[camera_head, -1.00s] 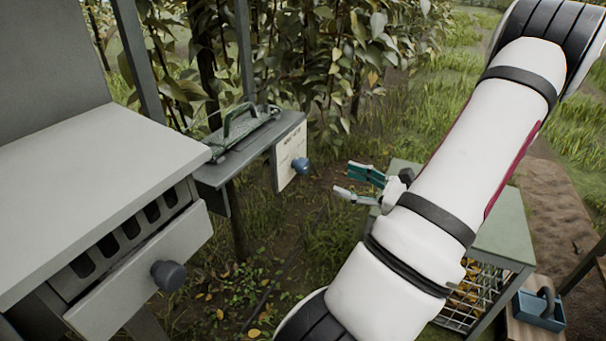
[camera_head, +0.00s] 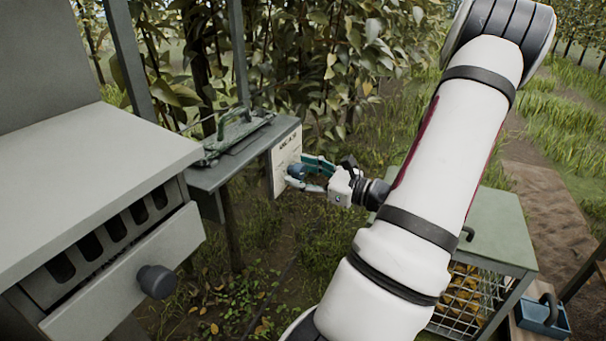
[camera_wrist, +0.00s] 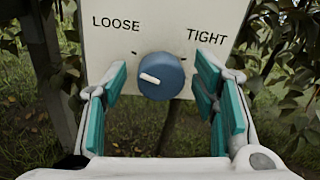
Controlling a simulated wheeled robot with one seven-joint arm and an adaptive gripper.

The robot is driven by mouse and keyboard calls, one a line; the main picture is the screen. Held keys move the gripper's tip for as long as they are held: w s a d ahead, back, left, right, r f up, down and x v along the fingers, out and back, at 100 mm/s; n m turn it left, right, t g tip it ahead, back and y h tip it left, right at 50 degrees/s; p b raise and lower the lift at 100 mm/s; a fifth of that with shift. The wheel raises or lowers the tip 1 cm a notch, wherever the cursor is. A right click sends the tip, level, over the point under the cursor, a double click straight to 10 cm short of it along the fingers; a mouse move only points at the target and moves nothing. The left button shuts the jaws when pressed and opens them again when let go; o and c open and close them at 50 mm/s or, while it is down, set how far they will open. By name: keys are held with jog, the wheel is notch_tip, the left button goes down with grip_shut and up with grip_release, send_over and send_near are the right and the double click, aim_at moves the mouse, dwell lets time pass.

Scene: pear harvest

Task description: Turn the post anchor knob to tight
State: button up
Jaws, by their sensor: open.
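The post anchor knob (camera_wrist: 161,76) is a round blue dial on a pale panel (camera_wrist: 163,25) marked LOOSE at left and TIGHT at right. Its white pointer line runs to the left side of the dial, slightly upward, on the LOOSE side. In the wrist view my gripper (camera_wrist: 160,92) is open, with teal finger pads to the left and right of the knob and a gap on each side. In the head view the knob (camera_head: 296,171) is partly hidden by my gripper (camera_head: 312,172), whose fingers reach up to it from the right.
A grey shelf (camera_head: 205,178) with a green-handled tool (camera_head: 232,130) adjoins the panel. A grey cabinet (camera_head: 85,180) with a dark-knobbed drawer stands at left. A green table (camera_head: 498,228) and a blue tray (camera_head: 545,318) are at right. Leafy branches hang behind the panel.

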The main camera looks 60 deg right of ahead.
jog(key=shift+c, duration=0.5)
jog(key=c, duration=1.1)
jog(key=shift+o, duration=0.2)
